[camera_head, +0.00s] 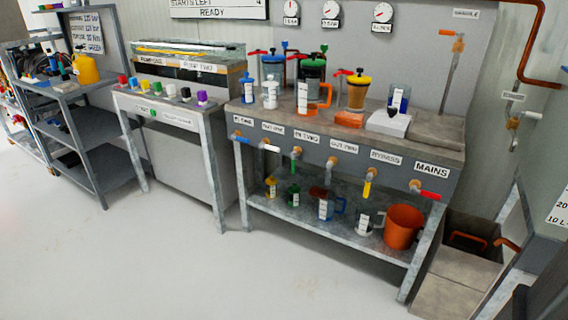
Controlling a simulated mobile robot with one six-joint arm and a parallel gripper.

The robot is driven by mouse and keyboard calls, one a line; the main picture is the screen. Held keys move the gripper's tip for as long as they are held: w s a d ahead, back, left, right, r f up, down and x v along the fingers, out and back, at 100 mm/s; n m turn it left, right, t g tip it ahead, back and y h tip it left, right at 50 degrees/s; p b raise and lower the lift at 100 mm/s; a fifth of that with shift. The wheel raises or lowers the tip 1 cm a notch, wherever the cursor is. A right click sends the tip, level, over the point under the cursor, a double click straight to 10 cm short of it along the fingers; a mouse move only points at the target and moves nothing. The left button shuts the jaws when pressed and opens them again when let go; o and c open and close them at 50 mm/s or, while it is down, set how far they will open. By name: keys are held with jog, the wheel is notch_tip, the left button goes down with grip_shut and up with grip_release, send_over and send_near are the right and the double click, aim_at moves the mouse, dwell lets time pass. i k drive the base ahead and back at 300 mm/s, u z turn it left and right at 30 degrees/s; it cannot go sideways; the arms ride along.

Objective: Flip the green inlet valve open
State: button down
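The green inlet valve handle (294,163) is on the front panel of the pump bench (360,160), below the label that appears to read IN TWO (306,137). The handle hangs straight down from its brass-coloured fitting (297,150). My gripper is not in view, and nothing is seen touching the valve.
In the same row are blue (240,135), white (269,148), yellow (367,188) and red (428,194) valve handles. Cups and an orange bucket (403,226) stand on the lower shelf (320,224). The floor (270,275) in front is clear.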

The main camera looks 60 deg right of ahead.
aim_at(293, 166)
jog(key=z, duration=0.05)
jog(key=i, duration=0.9)
jog(key=u, duration=0.05)
